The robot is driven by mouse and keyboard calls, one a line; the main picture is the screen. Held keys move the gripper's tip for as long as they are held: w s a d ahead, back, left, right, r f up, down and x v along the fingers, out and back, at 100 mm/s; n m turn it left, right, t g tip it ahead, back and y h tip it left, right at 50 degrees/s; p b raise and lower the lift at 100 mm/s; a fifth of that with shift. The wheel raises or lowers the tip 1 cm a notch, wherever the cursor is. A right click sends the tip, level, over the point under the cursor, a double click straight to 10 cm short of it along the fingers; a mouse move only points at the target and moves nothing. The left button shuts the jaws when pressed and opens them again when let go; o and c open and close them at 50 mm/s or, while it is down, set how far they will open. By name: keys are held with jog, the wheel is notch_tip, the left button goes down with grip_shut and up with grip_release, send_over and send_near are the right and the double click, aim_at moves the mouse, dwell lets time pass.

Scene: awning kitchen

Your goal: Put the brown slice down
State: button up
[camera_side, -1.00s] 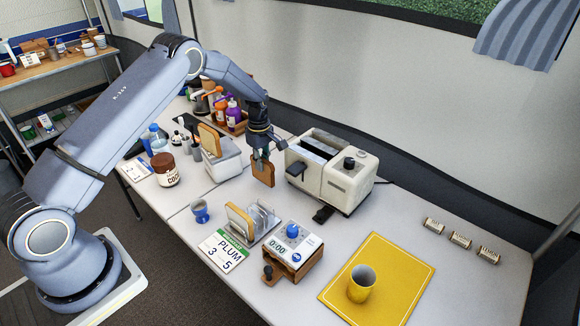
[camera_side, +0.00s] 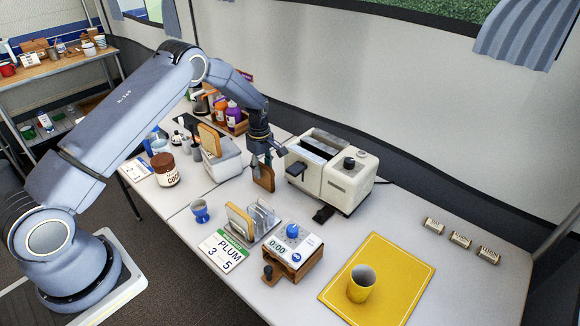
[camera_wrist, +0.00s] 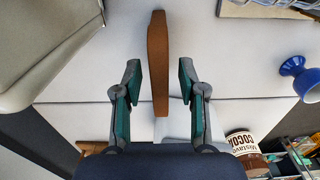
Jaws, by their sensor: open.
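The brown slice (camera_side: 265,180) stands on its edge on the white table, just left of the toaster (camera_side: 335,178) in the side view. In the wrist view the slice (camera_wrist: 158,60) shows edge-on as a narrow brown strip. My gripper (camera_side: 266,157) is over the slice with its fingers spread. In the wrist view my gripper (camera_wrist: 159,75) is open, one finger on each side of the slice, with a gap showing on both sides. In the side view the fingers hide the slice's upper part.
A toast rack (camera_side: 264,220) with a paler slice stands in front. A grey bread bin (camera_side: 222,162) with another slice, a cocoa jar (camera_side: 165,170) and a blue egg cup (camera_side: 200,211) are to the left. The yellow mat (camera_side: 390,290) with a mug is at the right.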

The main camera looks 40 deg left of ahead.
notch_tip(320, 180, up, 14)
jog(key=s+d+r+m+t, duration=0.1)
jog(key=s+d+r+m, duration=0.2)
jog(key=s+r, duration=0.35)
jog(key=s+d+r+m+t, duration=0.1)
jog(key=s+d+r+m, duration=0.15)
jog(key=r, duration=0.65)
jog(key=s+d+r+m+t, duration=0.1)
jog(key=s+d+r+m, duration=0.1)
jog(key=s+m, duration=0.4)
jog(key=s+d+r+m+t, duration=0.2)
jog(key=s+m, duration=0.4)
jog(key=s, duration=1.1)
jog(key=shift+d+t, duration=0.3)
jog(key=shift+d, duration=0.45)
jog(key=shift+m, duration=0.25)
